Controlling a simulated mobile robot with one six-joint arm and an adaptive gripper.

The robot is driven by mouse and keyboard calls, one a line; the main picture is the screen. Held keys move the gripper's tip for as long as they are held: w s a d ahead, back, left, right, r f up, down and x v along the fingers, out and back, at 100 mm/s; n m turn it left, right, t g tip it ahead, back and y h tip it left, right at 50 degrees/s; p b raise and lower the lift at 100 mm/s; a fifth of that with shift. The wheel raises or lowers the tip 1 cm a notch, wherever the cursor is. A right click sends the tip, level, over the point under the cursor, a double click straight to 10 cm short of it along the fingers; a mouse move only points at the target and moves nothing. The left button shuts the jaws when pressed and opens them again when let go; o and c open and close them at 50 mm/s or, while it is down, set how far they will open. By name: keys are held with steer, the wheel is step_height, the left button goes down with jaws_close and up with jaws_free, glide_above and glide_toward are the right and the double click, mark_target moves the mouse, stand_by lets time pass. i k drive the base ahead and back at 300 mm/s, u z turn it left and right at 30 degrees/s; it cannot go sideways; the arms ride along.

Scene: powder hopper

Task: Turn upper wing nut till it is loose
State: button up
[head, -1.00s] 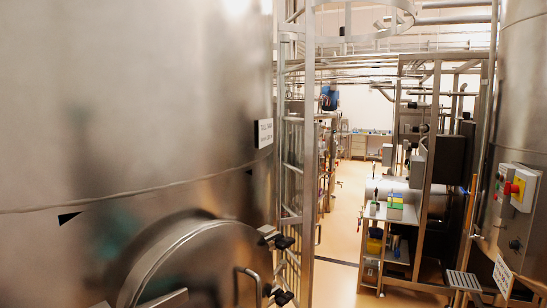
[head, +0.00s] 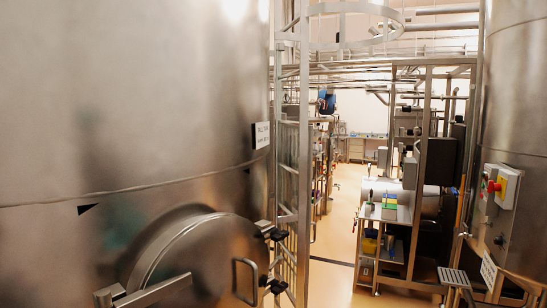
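A round steel hatch (head: 205,262) with a bar handle (head: 246,281) sits low on the big steel tank at the left in the head view. Two dark wing nuts show at the hatch's right edge. The upper wing nut (head: 278,235) sits on a clamp block beside the rim. The lower wing nut (head: 277,287) is below it, near the bottom of the picture. A hinge arm (head: 150,291) crosses the hatch's left side. The exact turn of either nut is too small to tell. My gripper is not in view.
The large tank (head: 130,110) fills the left. A metal ladder frame (head: 304,150) stands close behind the wing nuts. A shelf rack (head: 385,240) and a second tank with a control box (head: 503,186) stand at the right. The floor (head: 330,245) between is open.

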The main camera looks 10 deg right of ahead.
mark_target(276, 235)
steer(key=z, duration=0.1)
steer(key=i, duration=0.9)
steer(key=u, duration=0.05)
